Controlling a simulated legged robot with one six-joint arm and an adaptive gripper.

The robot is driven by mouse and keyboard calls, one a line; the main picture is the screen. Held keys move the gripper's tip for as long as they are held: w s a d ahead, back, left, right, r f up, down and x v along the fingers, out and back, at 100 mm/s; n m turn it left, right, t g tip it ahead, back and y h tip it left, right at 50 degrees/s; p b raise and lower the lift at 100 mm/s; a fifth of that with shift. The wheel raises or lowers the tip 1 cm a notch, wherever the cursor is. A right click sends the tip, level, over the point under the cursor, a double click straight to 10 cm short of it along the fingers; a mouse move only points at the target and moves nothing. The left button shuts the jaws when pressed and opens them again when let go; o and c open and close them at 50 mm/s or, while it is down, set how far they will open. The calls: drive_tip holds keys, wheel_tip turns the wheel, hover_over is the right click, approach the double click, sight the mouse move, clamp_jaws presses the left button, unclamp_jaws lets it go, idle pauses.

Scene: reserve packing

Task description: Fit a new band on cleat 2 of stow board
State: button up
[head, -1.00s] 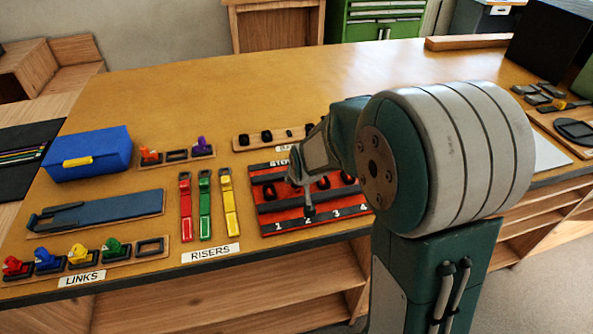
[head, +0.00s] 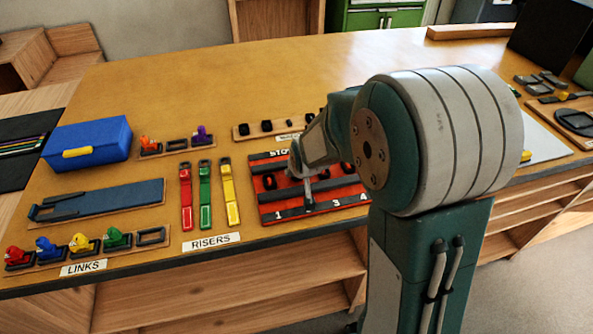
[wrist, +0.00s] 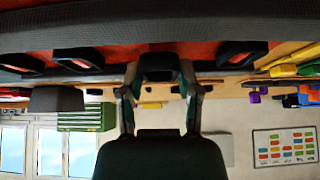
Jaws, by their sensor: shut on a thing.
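The stow board (head: 265,202) lies near the table's front edge. It is red with dark strips and several dark loops, and numbers 1, 3 and 4 show along its front. My gripper (head: 308,200) is low over the front of the board, between numbers 1 and 3, and covers the place of number 2. In the wrist view my gripper (wrist: 160,78) is shut on a small black piece (wrist: 158,65), which looks like a band, close against the board (wrist: 205,50). Dark loops (wrist: 78,60) stand on both sides of it. I cannot tell whether the band is around cleat 2.
A wooden rack (head: 240,135) with several black pieces stands behind the board. Red, green and yellow risers (head: 204,195) lie to its left, with coloured links (head: 80,243) farther left. A blue box (head: 95,140) stands at the back left. The table behind the rack is clear.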

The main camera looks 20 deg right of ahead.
drive_tip(key=shift+f, duration=0.5)
drive_tip(key=o, duration=0.9)
drive_tip(key=v, duration=1.2)
drive_tip(key=shift+g, duration=0.6)
drive_tip(key=s+r, duration=0.2)
drive_tip(key=s, duration=0.4)
drive_tip(key=s+r, duration=0.3)
drive_tip(key=s, duration=0.4)
drive_tip(key=s+r, duration=0.2)
drive_tip(key=s, duration=0.5)
drive_tip(key=shift+d+r, duration=0.1)
drive_tip(key=shift+r, duration=0.15)
